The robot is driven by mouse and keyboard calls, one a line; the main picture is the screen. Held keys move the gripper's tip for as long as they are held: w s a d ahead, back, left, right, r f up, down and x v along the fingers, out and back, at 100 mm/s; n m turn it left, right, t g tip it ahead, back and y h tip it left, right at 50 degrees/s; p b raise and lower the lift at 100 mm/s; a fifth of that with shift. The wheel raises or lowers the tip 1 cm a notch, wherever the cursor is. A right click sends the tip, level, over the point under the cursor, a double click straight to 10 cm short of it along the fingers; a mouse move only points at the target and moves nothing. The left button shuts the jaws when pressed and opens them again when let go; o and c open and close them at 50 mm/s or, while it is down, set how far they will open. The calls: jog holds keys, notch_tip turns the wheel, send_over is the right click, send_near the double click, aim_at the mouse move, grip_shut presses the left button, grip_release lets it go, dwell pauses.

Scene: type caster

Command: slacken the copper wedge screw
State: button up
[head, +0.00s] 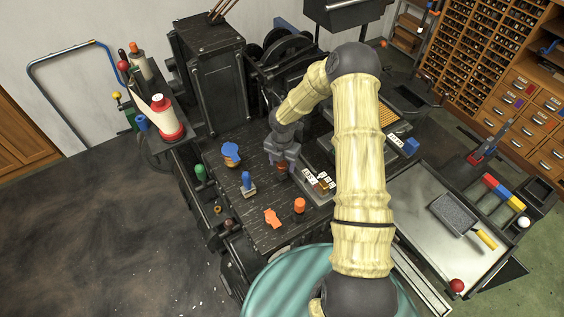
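My gripper (282,158) points down over the dark bench top of the machine, left of a metal tray with small light blocks. A small copper-brown piece (282,168) shows right at the fingertips; it may be the copper wedge screw, but it is mostly hidden. I cannot tell whether the fingers touch it or how far apart they are. No other copper screw can be made out.
Near my gripper stand a blue knobbed part (231,153), a blue-handled tool (247,186), an orange flat piece (272,217) and an orange-topped cylinder (299,205). The tray of blocks (319,184) lies close on the right. A dark machine column (212,75) rises behind.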

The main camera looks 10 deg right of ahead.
aim_at(282, 166)
jog(key=shift+a+r, duration=0.1)
jog(key=shift+r, duration=0.1)
notch_tip(282, 166, up, 17)
jog(key=b, duration=0.3)
jog(key=shift+b, duration=0.4)
jog(key=s+m+t+b, duration=0.2)
jog(key=s+m+b, duration=0.1)
jog(key=s+m, duration=1.8)
jog(key=m, duration=0.6)
jog(key=shift+r+m+t, duration=0.3)
jog(key=shift+r+m, duration=0.05)
jog(key=shift+m, duration=0.05)
